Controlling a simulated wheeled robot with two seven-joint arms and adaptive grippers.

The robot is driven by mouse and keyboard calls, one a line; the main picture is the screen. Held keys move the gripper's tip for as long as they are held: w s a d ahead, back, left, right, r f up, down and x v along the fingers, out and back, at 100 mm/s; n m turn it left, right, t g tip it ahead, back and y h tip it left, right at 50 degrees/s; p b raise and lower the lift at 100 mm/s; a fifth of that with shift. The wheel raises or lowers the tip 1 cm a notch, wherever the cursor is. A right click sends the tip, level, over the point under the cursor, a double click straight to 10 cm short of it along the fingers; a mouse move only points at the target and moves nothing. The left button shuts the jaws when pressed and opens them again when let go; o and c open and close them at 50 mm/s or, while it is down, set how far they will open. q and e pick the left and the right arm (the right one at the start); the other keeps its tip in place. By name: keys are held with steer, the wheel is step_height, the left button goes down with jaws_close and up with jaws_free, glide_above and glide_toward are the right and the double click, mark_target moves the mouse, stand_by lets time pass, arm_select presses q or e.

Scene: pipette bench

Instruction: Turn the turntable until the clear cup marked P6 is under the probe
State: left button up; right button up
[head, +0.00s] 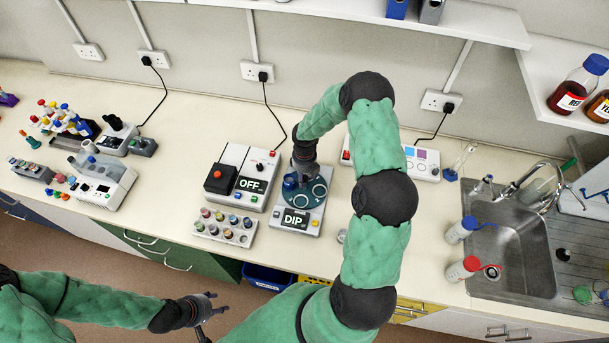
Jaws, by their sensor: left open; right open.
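The turntable (318,195) is a dark teal disc with pale rings, on a light grey unit with a "DIP" display (295,218). My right gripper (293,184) points down over the disc's left part, open. It hides that part of the disc, and I cannot tell whether it touches anything there. A clear cup marked P6 and the probe cannot be made out at this size. My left gripper (204,311) is open and empty, low in front of the bench, far from the turntable.
Left of the turntable stands a unit marked "OFF" (250,185) with a red button. A rack of small vials (225,226) sits in front of it. A sink (515,255) is at right. My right arm covers the bench right of the turntable.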

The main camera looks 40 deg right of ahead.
step_height(320, 180, up, 12)
stand_by(0.6)
steer(key=shift+f, duration=0.1)
stand_by(0.4)
